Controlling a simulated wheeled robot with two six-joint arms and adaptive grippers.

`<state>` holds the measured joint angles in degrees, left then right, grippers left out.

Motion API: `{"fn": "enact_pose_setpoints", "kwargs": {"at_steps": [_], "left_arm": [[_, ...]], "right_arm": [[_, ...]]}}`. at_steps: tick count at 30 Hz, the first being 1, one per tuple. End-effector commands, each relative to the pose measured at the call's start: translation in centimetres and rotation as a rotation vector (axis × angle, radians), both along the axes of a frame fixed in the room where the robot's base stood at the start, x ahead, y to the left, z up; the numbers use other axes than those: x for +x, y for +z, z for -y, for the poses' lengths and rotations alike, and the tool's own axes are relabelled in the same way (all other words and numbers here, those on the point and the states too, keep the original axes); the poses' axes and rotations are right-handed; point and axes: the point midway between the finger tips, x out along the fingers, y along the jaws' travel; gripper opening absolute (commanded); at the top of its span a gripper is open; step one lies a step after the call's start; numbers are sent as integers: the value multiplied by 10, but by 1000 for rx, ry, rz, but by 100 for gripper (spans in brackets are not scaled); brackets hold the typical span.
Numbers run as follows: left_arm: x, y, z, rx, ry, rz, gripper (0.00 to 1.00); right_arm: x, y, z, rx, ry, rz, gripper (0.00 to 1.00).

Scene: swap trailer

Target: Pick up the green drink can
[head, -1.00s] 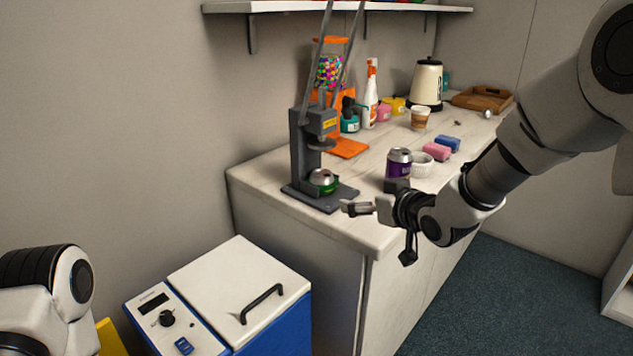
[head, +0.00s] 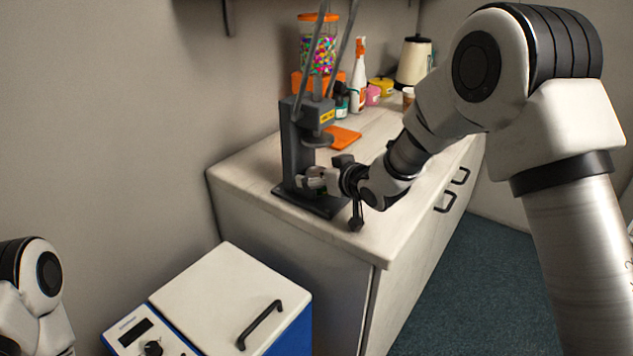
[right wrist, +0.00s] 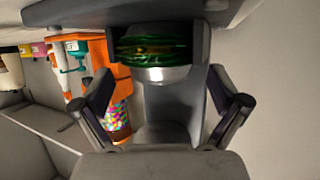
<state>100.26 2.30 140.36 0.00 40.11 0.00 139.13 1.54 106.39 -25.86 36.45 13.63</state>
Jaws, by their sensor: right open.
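The green drink can (right wrist: 152,48) shows in the right wrist view, short and squat with a silver end, on the base of the grey can press (head: 293,150). The right wrist picture is upside down.
The press's upright and ram stand close over my right gripper. A candy jar (head: 319,53), a white spray bottle (head: 358,85) and a kettle (head: 413,62) stand behind. A blue-and-white chest (head: 225,290) is in front of the counter (head: 240,180).

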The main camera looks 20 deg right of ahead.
Motion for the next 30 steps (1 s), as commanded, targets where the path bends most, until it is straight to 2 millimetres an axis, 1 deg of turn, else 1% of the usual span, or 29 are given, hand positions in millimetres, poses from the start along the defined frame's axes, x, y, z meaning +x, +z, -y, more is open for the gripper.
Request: {"fn": "enact_pose_setpoints", "kwargs": {"at_steps": [4, 5, 6, 8, 9, 10, 20, 23, 26, 30], "left_arm": [[0, 0, 0, 0, 0, 0, 0], [0, 0, 0, 0, 0, 0, 0], [0, 0, 0, 0, 0, 0, 0], [0, 0, 0, 0, 0, 0, 0], [0, 0, 0, 0, 0, 0, 0], [0, 0, 0, 0, 0, 0, 0], [0, 0, 0, 0, 0, 0, 0], [0, 0, 0, 0, 0, 0, 0], [0, 1, 0, 0, 0, 0, 0], [0, 3, 0, 0, 0, 0, 0]], "right_arm": [[0, 0, 0, 0, 0, 0, 98], [0, 0, 0, 0, 0, 0, 94], [0, 0, 0, 0, 0, 0, 80], [0, 0, 0, 0, 0, 0, 65], [0, 0, 0, 0, 0, 0, 53], [0, 0, 0, 0, 0, 0, 50], [-1, 0, 0, -1, 0, -2, 49], [-1, 3, 0, -1, 0, -2, 49], [0, 11, 0, 0, 0, 0, 49], [0, 31, 0, 0, 0, 2, 49]]}}
